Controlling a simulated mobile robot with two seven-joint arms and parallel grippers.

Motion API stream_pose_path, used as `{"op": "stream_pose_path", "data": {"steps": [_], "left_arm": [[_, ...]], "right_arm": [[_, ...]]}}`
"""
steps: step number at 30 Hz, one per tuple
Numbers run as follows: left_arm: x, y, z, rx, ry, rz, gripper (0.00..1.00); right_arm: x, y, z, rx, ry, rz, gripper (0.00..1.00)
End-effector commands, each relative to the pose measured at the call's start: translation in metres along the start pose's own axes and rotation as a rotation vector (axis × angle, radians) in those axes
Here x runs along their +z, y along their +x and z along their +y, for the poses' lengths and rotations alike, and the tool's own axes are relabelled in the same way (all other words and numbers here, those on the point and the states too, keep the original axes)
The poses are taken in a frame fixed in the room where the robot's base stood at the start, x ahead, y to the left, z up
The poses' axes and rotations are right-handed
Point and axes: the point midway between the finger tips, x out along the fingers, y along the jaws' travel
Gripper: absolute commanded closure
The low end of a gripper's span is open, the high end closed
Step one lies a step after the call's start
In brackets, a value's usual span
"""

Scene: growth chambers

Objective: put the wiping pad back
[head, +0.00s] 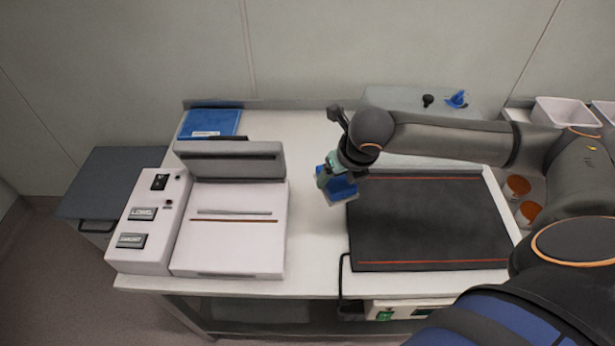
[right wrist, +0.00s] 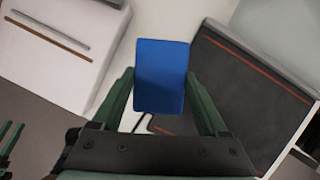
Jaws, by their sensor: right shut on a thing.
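The wiping pad (head: 342,189) is a small blue block with a pale lower side. My right gripper (head: 331,177) is shut on it, over the white table between the white sealer-like machine and the black mat. In the right wrist view the pad (right wrist: 162,77) sits between the two green fingers (right wrist: 161,100). It seems to be held above the table; the exact height is hard to tell. Green prongs, likely my left gripper (right wrist: 9,136), show cut off at the left edge of the right wrist view. The left gripper is not in the head view.
The white machine (head: 230,245) stands at left, with a blue folder-like item (head: 210,122) behind it. The black mat (head: 428,225) with red lines lies at right. A grey box (head: 385,98) with a black knob and a blue piece stands behind. White bins (head: 565,112) are at far right.

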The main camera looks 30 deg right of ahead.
Motion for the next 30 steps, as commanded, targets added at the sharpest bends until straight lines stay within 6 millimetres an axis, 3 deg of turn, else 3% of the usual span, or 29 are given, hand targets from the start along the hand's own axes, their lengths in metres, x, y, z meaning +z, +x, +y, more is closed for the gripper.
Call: {"op": "stream_pose_path", "data": {"steps": [14,21,30], "left_arm": [[0.003,0.003,0.0,0.001,0.0,0.0,0.54],[0.007,0.007,0.0,0.001,-0.001,0.0,0.54],[0.01,0.009,0.0,0.001,-0.001,0.0,0.54]], "right_arm": [[0.065,0.069,-0.01,0.001,0.004,-0.001,0.75],[0.078,0.116,-0.013,0.001,0.002,0.001,0.75],[0.086,0.139,-0.015,0.002,0.0,-0.001,0.75]]}}
